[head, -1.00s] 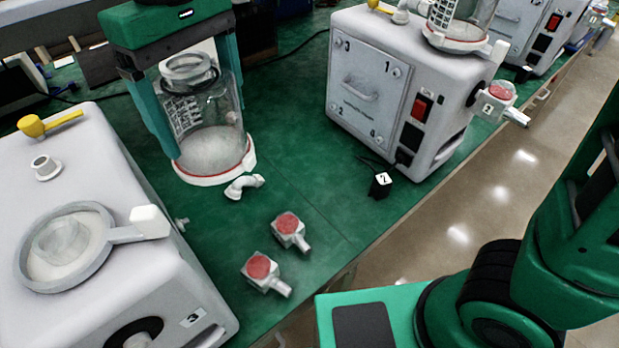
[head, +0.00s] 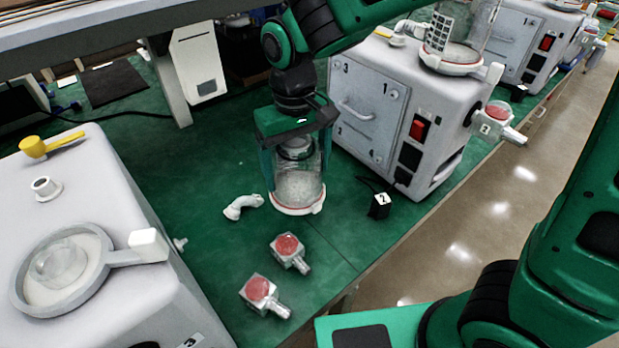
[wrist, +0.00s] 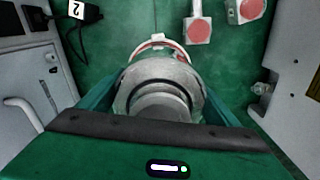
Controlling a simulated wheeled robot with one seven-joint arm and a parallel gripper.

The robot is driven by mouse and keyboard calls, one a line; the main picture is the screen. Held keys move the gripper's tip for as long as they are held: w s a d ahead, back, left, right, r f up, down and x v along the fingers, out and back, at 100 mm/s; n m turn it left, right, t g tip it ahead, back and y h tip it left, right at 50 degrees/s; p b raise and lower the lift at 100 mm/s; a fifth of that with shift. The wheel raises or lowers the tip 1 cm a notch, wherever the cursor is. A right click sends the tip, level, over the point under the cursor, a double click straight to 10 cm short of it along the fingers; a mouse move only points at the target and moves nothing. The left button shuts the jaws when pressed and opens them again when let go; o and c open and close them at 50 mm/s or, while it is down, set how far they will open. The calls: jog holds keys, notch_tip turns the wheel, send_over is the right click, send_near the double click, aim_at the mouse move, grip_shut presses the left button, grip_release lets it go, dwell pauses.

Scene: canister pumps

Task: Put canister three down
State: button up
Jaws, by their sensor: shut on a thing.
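A clear canister (head: 298,182) with a white and red base ring stands upright on or just above the green table (head: 215,260); I cannot tell if its base touches. My gripper (head: 297,165) comes from above and is shut around its sides. In the wrist view the canister's grey, ringed top (wrist: 160,90) lies between my fingers, with its base ring partly visible beyond. No number shows on the canister.
A pump marked 3 (head: 90,180) stands at left and another pump (head: 375,110) at right. The table's front edge is at lower right.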

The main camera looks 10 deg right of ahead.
aim_at(312, 137)
jog(key=w+d+f, duration=0.2)
jog(key=w+d, duration=0.1)
jog(key=shift+w+d+f, duration=0.1)
jog(key=shift+w+f, duration=0.05)
jog(key=shift+f, duration=2.25)
jog(key=shift+f, duration=0.1)
jog(key=o, duration=1.4)
jog(key=shift+o, duration=0.2)
notch_tip(312, 137, up, 12)
jog(key=shift+r, duration=0.15)
